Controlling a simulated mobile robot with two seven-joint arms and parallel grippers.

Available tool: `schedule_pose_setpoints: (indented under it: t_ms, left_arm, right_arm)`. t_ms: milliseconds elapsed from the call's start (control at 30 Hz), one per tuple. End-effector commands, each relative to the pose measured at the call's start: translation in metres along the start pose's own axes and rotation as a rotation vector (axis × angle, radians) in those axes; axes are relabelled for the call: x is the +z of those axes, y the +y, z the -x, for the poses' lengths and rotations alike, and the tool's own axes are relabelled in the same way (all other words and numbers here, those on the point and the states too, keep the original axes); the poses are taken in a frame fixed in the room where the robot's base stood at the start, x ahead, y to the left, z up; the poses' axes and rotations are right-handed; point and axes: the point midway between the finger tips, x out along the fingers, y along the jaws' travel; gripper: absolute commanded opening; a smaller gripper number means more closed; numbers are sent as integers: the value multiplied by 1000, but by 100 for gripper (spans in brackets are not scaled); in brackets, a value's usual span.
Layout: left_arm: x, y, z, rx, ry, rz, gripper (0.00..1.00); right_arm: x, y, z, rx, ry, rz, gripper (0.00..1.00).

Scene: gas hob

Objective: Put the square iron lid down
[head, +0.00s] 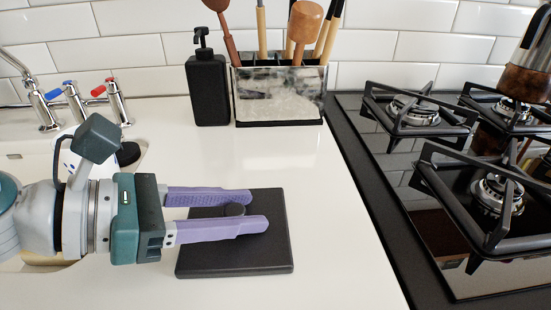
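The square iron lid (250,259) is a flat dark plate with a small round knob (233,209) on top. It is level over the white counter at the lower middle, and I see no clear gap below it. My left gripper (246,211) comes in from the left with two purple fingers, one on each side of the knob. The knob fills the space between the fingers, which look shut on it. The fingers cover part of the lid's top. My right gripper is out of view.
A gas hob (400,180) with black pan supports (455,205) is on the right. A black soap bottle (208,85) and a utensil holder (278,95) stand at the back. A tap (42,105) and sink are at the left. The counter right of the lid is clear.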

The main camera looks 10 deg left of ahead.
Motion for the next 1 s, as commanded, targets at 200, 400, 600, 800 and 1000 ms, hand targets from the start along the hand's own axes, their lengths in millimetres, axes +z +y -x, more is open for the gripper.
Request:
schedule_pose_setpoints:
  t_ms: [200,400,600,800,1000]
  left_arm:
    - [0,0,0,0,1,0,16]
    - [0,0,0,0,1,0,0]
    - [0,0,0,0,1,0,0]
    - [0,0,0,0,1,0,0]
    - [0,0,0,0,1,0,0]
  right_arm:
    - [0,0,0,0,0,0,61]
    - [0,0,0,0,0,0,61]
    - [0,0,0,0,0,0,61]
    - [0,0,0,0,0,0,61]
    - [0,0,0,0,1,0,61]
